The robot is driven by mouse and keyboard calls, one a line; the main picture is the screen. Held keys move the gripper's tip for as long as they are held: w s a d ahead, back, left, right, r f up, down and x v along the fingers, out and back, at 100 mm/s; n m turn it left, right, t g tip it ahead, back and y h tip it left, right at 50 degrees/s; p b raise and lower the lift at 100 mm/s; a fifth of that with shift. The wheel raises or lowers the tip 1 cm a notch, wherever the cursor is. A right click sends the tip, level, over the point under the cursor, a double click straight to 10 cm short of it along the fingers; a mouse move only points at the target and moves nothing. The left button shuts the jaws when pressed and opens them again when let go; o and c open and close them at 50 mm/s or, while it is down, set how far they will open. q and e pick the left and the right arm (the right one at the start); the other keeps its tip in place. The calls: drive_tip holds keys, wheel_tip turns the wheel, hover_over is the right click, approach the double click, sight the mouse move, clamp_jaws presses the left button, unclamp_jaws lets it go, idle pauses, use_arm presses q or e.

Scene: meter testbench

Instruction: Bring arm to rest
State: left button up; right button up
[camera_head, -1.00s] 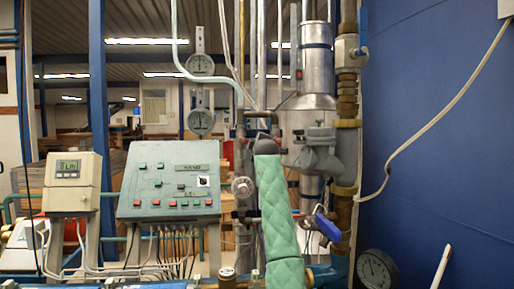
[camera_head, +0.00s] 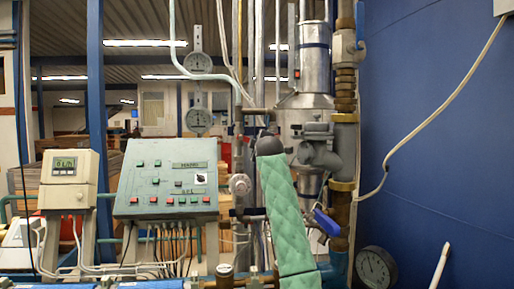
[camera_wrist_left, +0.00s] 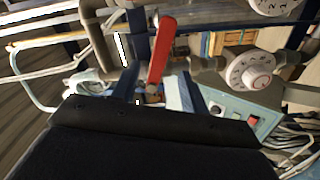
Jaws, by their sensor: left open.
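The arm in the head view is a green quilted sleeve with a dark grey rounded end, rising from the bottom centre in front of the pipes. I take it as my left arm; its gripper cannot be made out there. In the left wrist view my left gripper (camera_wrist_left: 163,88) is open, with two dark blue fingers apart and nothing held. A red lever handle (camera_wrist_left: 161,48) shows beyond and between the fingers. Whether it is touched cannot be told, but a gap appears on both sides. My right gripper is in no view.
Dial gauges (camera_head: 199,121) hang behind. Vertical pipes (camera_head: 345,130) and a blue valve handle (camera_head: 327,223) are close right of the arm. The blue wall (camera_head: 440,150) is at right.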

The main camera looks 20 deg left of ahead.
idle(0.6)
use_arm(q)
drive_tip(key=s+d+r+m+t+h, duration=0.1)
drive_tip(key=s+d+r+m+h, duration=0.1)
drive_tip(key=s+d+m+h, duration=0.8)
drive_tip(key=s+d+f+m+g, duration=0.2)
drive_tip(key=s+d+f+m, duration=0.45)
drive_tip(key=f, duration=0.85)
drive_tip(key=s+d+f+m+g+h, duration=0.1)
drive_tip(key=s+d+f+m+g, duration=0.15)
drive_tip(key=s+f, duration=0.95)
drive_tip(key=s+d+f+m+g, duration=0.1)
drive_tip(key=s+d+f+m, duration=0.3)
drive_tip(key=f, duration=1.5)
drive_tip(key=s+d+f+g, duration=0.1)
drive_tip(key=s+f+g, duration=0.3)
drive_tip(key=s+f, duration=1)
drive_tip(key=s+d+f+g, duration=0.2)
drive_tip(key=s+f+g, duration=0.2)
drive_tip(key=s+f, duration=1.1)
drive_tip(key=s, duration=0.6)
drive_tip(key=shift+f+g+h, duration=0.15)
drive_tip(key=shift+g+h, duration=0.15)
drive_tip(key=shift+g, duration=0.05)
